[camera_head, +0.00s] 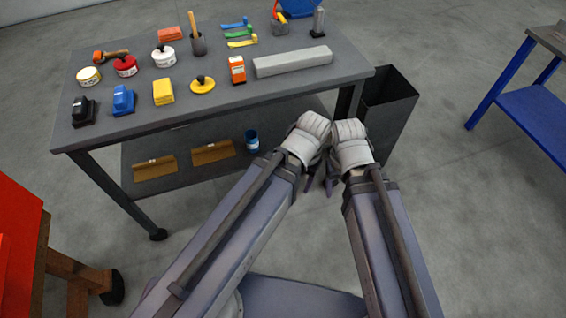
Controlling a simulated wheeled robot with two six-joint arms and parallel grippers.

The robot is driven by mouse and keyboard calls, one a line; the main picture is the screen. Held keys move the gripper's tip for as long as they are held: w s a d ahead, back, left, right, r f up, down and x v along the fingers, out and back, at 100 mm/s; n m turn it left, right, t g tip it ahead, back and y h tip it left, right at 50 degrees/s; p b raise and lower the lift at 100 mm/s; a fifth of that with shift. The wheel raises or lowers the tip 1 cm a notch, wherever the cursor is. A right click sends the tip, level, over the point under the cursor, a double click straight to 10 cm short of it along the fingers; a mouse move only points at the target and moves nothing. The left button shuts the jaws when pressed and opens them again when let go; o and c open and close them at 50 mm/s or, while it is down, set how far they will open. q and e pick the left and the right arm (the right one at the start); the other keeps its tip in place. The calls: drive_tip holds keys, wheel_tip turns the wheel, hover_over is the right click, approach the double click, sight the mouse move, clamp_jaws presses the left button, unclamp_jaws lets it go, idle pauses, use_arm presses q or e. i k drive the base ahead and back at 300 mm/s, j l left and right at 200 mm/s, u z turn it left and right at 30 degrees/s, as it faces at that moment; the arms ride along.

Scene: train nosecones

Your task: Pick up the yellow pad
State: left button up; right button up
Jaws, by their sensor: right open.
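A flat round yellow pad (202,86) with a dark knob on top lies on the grey workbench (222,105), near the middle of its front half. A yellow block (163,92) lies just left of it. My left gripper (308,183) and right gripper (329,187) hang close together off the bench's front right corner, below its top and well away from the pad. The right one is open and I see nothing in it. The left one is mostly hidden behind its wrist, so its jaws cannot be made out.
An orange box (237,70) and a long grey bar (293,61) lie right of the pad. Blue (123,100) and black (83,111) items sit left. Several tubs stand behind. A dark bin (388,105) stands by the bench's right end.

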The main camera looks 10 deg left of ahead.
sight(163, 90)
drive_tip(key=u, duration=1.4)
